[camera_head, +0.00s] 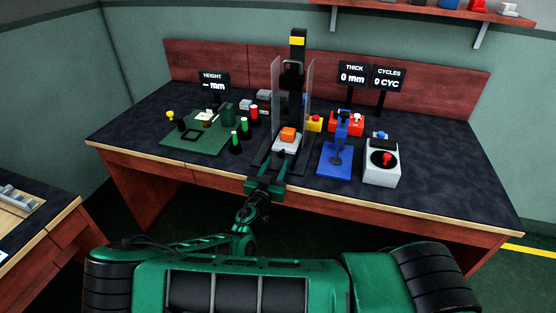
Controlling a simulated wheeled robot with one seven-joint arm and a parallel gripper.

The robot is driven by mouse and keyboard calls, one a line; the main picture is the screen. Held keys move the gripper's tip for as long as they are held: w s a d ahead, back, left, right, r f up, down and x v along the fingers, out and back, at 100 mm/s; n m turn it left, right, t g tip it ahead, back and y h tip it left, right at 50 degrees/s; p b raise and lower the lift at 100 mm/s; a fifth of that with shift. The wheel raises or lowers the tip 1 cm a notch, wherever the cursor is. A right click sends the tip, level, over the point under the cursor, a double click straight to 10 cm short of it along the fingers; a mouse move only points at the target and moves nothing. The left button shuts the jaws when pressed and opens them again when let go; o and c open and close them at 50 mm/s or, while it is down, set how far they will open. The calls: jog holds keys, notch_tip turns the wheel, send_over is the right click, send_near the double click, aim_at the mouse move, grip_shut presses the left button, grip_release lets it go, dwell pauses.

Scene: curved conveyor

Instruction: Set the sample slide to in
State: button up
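A pale slide (286,143) with an orange block (289,133) on it sits low in a tall dark press (297,50) between clear side panels, near the middle of the bench; I take it for the sample slide. My green gripper (271,171) is at the bench's front edge, just in front of the slide and press. Its two fingers point toward the press and look spread, with nothing between them. The gripper appears apart from the slide, though the exact gap is hard to tell at this size.
A blue hand press (337,160) and a grey box with a red knob (382,164) stand to the right. Green and red cylinders (245,127) and a green plate (190,139) stand to the left. Signs (352,74) reading THICK and CYCLES stand behind.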

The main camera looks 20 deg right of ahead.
aim_at(281, 155)
jog(key=shift+x, duration=2.05)
grip_shut()
